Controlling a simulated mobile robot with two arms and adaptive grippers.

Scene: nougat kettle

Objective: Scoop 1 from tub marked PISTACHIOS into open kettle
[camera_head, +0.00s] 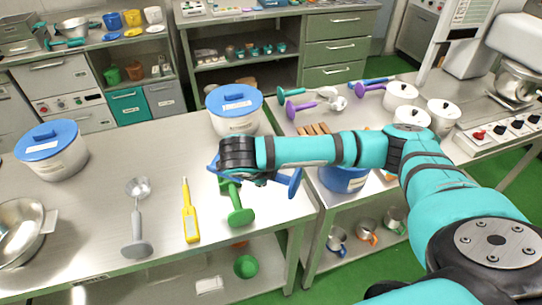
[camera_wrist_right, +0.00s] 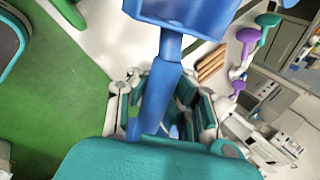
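My right gripper (camera_head: 236,172) comes in from the right over the front edge of the left table. In the right wrist view its fingers close around the handle of a blue scoop (camera_wrist_right: 156,95). The scoop's blue head (camera_wrist_right: 190,10) is cut off by the top edge; in the head view the scoop (camera_head: 294,182) is partly hidden behind my arm. Two white tubs with blue lids, one at left (camera_head: 55,158) and one at the back (camera_head: 236,122), have unreadable labels. A blue tub (camera_head: 345,181) is partly behind my arm. No PISTACHIOS marking is readable. My left gripper is out of view.
A green scoop (camera_head: 238,208) lies just below my gripper. A yellow thermometer-like tool (camera_head: 190,212), a grey ladle-like tool (camera_head: 138,220) and a steel bowl (camera_head: 22,230) are to the left. White lidded pots (camera_head: 443,116) and a mixer bowl (camera_head: 514,82) stand right.

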